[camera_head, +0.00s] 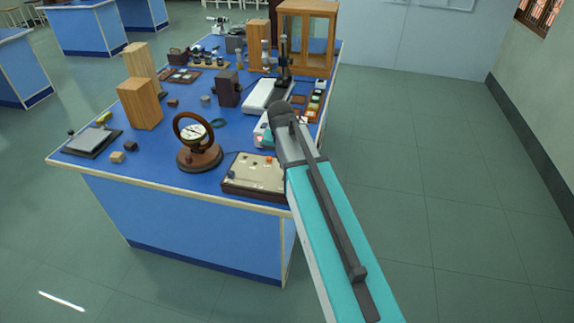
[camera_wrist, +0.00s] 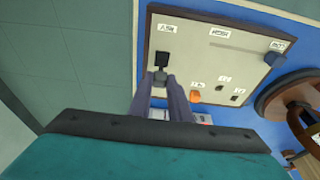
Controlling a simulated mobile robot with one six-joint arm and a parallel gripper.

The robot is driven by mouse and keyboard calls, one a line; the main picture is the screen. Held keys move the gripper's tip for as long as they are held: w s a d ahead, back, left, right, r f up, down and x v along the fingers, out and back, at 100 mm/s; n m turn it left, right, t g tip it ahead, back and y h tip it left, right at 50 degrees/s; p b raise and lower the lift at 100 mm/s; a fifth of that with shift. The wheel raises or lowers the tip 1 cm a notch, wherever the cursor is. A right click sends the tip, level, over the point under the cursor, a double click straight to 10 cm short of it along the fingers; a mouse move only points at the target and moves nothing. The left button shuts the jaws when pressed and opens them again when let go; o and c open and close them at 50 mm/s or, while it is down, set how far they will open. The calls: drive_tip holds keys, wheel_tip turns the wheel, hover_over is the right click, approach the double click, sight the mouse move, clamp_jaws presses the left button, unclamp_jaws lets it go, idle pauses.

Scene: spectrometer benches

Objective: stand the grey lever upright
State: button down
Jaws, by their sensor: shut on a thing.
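The grey lever (camera_wrist: 160,75) shows in the wrist view as a small dark grey piece beside a black plate (camera_wrist: 163,57) on a cream panel (camera_wrist: 205,60). My gripper (camera_wrist: 162,80) has its two dark fingers shut on the lever's end. The lever reaches from the plate towards the fingers; I cannot tell its exact tilt. In the head view the brown-edged panel box (camera_head: 245,178) lies at the near right of the blue bench. My arm covers its right part, so the lever and my gripper are hidden there.
The panel also carries an orange knob (camera_wrist: 195,97), small dark switches and white labels. A round brown dial instrument (camera_head: 198,140) stands left of the box. Wooden blocks (camera_head: 139,103) and a white-based stand (camera_head: 268,96) are farther back. Floor right of the bench is clear.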

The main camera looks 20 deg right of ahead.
drive_tip(key=shift+s+a+f+t+h+b, duration=0.1)
drive_tip(key=shift+s+a+t+h+b, duration=0.15)
drive_tip(key=shift+s+t+b, duration=0.35)
drive_tip(key=shift+s+a+f+t+h+b, duration=0.15)
drive_tip(key=shift+t+h+b, duration=0.2)
drive_tip(key=shift+b, duration=0.55)
drive_tip(key=shift+s+r, duration=0.1)
drive_tip(key=shift+r, duration=0.05)
drive_tip(key=c, duration=1.6)
unclamp_jaws()
drive_tip(key=shift+c, duration=0.2)
drive_tip(key=shift+a+r, duration=0.1)
drive_tip(key=shift+r, duration=0.1)
drive_tip(key=b+v, duration=0.2)
drive_tip(key=v, duration=1.1)
drive_tip(key=shift+s+a, duration=0.2)
drive_tip(key=shift+s, duration=0.1)
drive_tip(key=shift+r, duration=0.1)
drive_tip(key=shift+s, duration=0.1)
